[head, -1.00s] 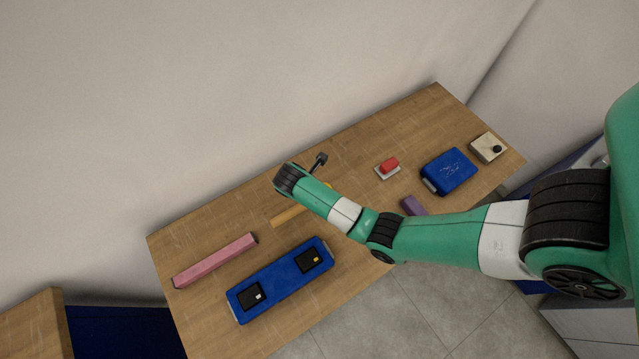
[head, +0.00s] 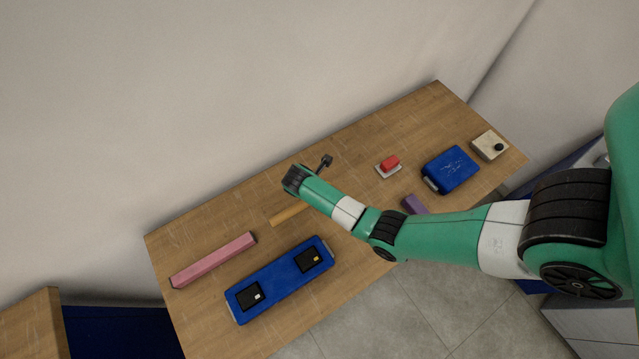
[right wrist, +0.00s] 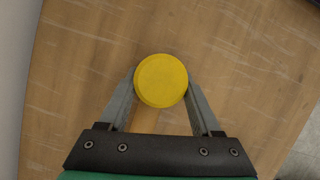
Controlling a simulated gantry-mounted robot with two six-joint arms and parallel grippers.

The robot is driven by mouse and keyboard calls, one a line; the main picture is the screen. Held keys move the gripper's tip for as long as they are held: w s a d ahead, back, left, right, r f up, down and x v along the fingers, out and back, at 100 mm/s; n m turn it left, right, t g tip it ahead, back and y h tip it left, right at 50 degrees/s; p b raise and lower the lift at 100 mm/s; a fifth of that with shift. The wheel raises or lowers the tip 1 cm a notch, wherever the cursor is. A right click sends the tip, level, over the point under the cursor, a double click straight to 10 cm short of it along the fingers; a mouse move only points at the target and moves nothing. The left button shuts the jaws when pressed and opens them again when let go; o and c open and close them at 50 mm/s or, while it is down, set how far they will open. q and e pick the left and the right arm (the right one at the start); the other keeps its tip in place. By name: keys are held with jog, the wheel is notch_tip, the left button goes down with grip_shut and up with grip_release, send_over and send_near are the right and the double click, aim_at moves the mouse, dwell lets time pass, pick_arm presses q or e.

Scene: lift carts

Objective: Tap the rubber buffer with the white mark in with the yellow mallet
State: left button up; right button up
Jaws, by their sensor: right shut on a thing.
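The yellow mallet shows its round yellow head (right wrist: 161,81) between the fingers of my right gripper (right wrist: 161,74), which is shut on it. Its wooden handle (head: 287,216) sticks out left of my right arm in the head view, where the head is hidden. I cannot tell whether the mallet is off the table. A blue block (head: 280,281) lies in front with two black rubber buffers. The buffer with the white mark (head: 248,299) is at its left end, the one with the yellow mark (head: 313,258) at its right end. My left gripper is out of view.
A pink bar (head: 213,261) lies left of the blue block. A red button on a pale base (head: 389,166), a blue case (head: 451,169), a purple block (head: 413,204) and a beige box with a black knob (head: 488,146) are on the right of the wooden table (head: 200,232).

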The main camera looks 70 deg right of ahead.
grip_shut()
jog(key=shift+r, duration=0.1)
jog(key=shift+r, duration=0.5)
jog(key=r, duration=0.1)
jog(key=r+p, duration=0.1)
jog(key=r, duration=0.1)
jog(key=shift+s+a+r+p, duration=0.15)
jog(key=shift+s+a+p, duration=0.1)
jog(key=shift+p, duration=0.15)
jog(key=s+a+r+p, duration=0.6)
jog(key=s+r+p, duration=0.2)
jog(key=s, duration=0.3)
jog(key=shift+s+a+r, duration=0.25)
jog(key=shift+a+r, duration=0.05)
jog(key=shift+a, duration=0.1)
